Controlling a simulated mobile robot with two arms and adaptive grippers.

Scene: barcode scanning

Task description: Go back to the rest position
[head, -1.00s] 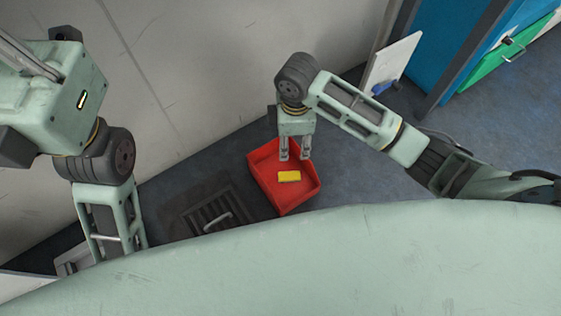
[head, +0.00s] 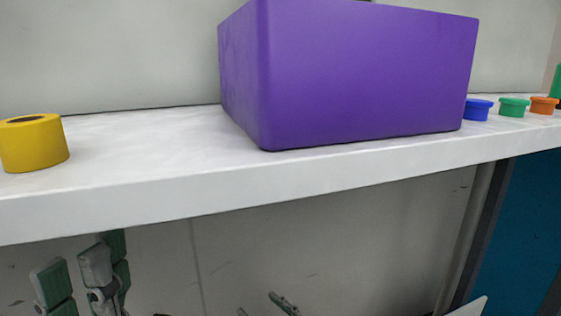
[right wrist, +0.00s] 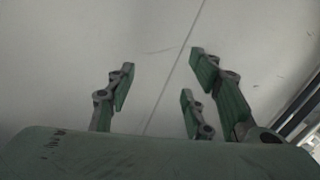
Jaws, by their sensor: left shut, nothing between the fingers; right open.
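My left gripper (head: 85,270) shows at the lower left of the head view, below the front edge of the white shelf. Its grey and green fingers point up, and it is shut with nothing held. My right gripper only just shows at the bottom of the head view (head: 270,303), as finger tips. In the right wrist view its three fingers (right wrist: 165,85) stand apart and empty, in front of a pale wall. Most of both arms is out of view.
The white shelf (head: 160,195) crosses the head view above both grippers. On it stand a large purple box (head: 360,80), a yellow roll (head: 33,145) and blue (head: 477,110), green (head: 513,108) and orange (head: 544,106) caps. A pale wall (head: 330,250) lies below.

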